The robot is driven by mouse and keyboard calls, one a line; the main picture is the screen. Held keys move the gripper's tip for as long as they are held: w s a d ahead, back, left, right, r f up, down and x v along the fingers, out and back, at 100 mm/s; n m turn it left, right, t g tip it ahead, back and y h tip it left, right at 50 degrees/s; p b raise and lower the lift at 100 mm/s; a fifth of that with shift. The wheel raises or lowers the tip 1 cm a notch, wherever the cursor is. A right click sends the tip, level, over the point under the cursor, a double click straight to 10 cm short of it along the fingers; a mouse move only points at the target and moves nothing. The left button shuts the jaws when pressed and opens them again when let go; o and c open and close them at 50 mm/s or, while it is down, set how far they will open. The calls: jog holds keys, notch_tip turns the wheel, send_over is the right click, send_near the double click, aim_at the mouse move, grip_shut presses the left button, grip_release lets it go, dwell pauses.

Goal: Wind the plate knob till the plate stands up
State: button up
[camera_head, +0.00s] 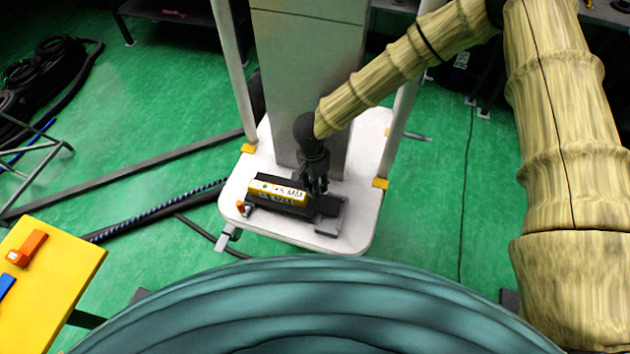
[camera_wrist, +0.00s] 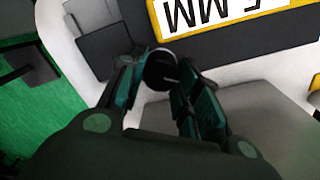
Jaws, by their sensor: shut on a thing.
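The plate (camera_head: 278,190) is white with a yellow frame and black lettering ending in "MM". It sits on a dark unit on the white base and seems to lean back, though its exact tilt is hard to tell. In the wrist view the plate (camera_wrist: 225,14) shows upside down at the top, cut off by the frame. My gripper (camera_head: 319,184) reaches down behind the plate's right end. In the wrist view its fingers (camera_wrist: 157,76) are shut on a small dark round knob (camera_wrist: 160,66) beside the plate. The knob is hidden in the head view.
The white base (camera_head: 357,226) carries a grey column (camera_head: 308,80) close behind my gripper, with pale posts at both sides. An orange-tipped part (camera_head: 241,207) is left of the plate. A yellow table (camera_head: 62,262) stands at lower left. Green floor is open at right.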

jog(key=shift+s+m+p, duration=0.15)
jog(key=shift+m+p, duration=0.6)
jog(key=shift+m, duration=1.45)
jog(key=o, duration=1)
jog(key=shift+r, duration=0.1)
notch_tip(320, 180, up, 12)
jog(key=shift+w+a, duration=0.15)
jog(key=shift+w, duration=0.05)
